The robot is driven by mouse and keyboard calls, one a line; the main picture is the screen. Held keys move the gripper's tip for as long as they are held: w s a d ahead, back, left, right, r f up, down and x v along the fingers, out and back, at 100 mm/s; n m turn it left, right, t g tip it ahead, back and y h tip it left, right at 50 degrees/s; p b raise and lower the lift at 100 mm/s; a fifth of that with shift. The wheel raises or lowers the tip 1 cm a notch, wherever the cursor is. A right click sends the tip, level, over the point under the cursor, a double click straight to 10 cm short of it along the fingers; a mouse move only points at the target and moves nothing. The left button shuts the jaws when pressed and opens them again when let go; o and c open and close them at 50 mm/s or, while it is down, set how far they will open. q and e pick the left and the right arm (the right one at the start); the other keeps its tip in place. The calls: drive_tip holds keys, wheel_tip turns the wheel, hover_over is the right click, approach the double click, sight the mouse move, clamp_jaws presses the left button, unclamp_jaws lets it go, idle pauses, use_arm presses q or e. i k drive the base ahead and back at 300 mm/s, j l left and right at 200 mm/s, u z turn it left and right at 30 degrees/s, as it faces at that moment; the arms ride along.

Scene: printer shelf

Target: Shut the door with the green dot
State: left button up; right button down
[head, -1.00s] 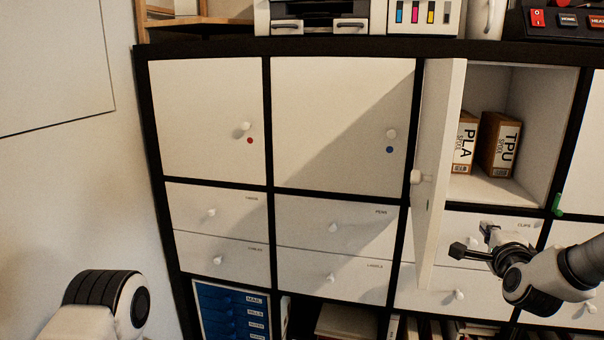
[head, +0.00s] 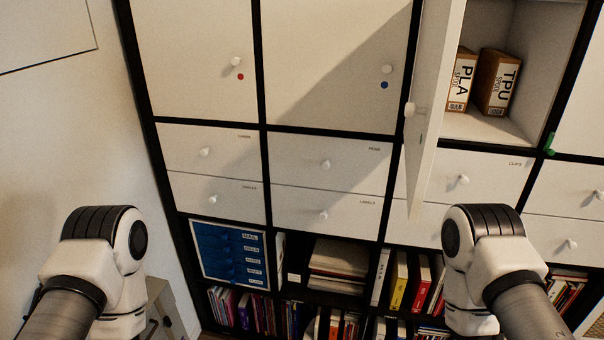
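A white door (head: 436,100) stands wide open on the shelf at the upper right, seen nearly edge-on, with a round white knob (head: 410,110). A faint greenish mark shows on it below the knob; I cannot clearly make out a dot. Its open compartment (head: 490,127) holds two boxes. Two shut doors to the left carry a red dot (head: 241,77) and a blue dot (head: 384,85). Links of both my arms show at the lower left and lower right, apart from the door. Neither gripper is in view.
The boxes are marked PLA (head: 461,80) and TPU (head: 498,82). A small green piece (head: 550,143) sits on the black frame right of the compartment. Shut drawers (head: 325,163) run below the doors, with books (head: 400,280) and a blue organizer (head: 237,255) lower down.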

sight(440, 23)
drive_tip(key=j+z, duration=0.5)
drive_tip(key=k+j+z, duration=0.2)
drive_tip(key=z, duration=0.25)
